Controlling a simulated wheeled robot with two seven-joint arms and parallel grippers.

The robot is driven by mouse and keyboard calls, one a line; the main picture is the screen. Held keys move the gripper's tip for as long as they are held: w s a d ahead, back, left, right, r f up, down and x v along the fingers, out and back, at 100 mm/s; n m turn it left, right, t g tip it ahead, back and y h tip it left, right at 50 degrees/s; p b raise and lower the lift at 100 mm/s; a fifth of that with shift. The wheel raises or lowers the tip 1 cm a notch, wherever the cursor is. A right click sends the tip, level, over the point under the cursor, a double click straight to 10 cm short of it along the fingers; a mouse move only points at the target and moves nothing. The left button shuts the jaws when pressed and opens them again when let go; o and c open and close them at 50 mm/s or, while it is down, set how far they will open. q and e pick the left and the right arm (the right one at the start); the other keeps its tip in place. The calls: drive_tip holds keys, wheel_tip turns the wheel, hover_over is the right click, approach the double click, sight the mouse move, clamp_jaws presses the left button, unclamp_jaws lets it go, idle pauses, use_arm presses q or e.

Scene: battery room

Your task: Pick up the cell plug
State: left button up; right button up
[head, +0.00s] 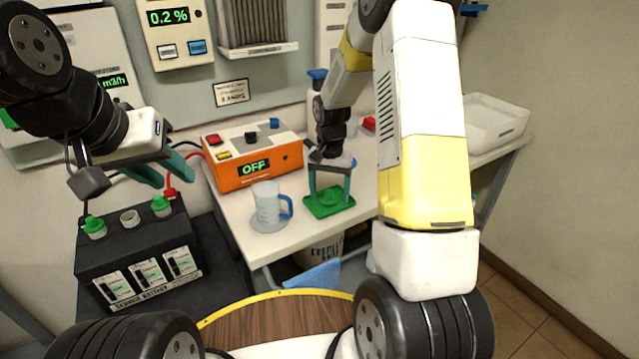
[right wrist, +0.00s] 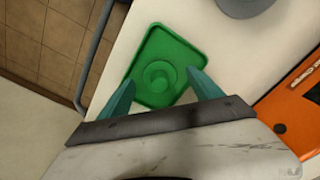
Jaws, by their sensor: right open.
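The green cell plug (right wrist: 158,76) lies in a shallow green tray (right wrist: 183,42) on the white bench. In the head view the plug (head: 329,196) shows small, in the tray (head: 318,211). My right gripper (head: 330,193) is open above the tray, pointing down. In the right wrist view its teal fingers (right wrist: 161,82) stand apart on either side of the plug, with nothing held between them. My left gripper (head: 163,181) is open and empty, above the black battery (head: 140,250). The battery has two green plugs (head: 94,226) and, between them, a pale open cell neck (head: 129,217).
A clear jug (head: 268,205) with a blue handle stands on the bench left of the tray. The orange charger (head: 240,172) reading OFF is behind it. A white tray (head: 492,122) sits at the bench's right end.

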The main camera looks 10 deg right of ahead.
drive_tip(key=shift+f, duration=0.15)
drive_tip(key=c, duration=1.4)
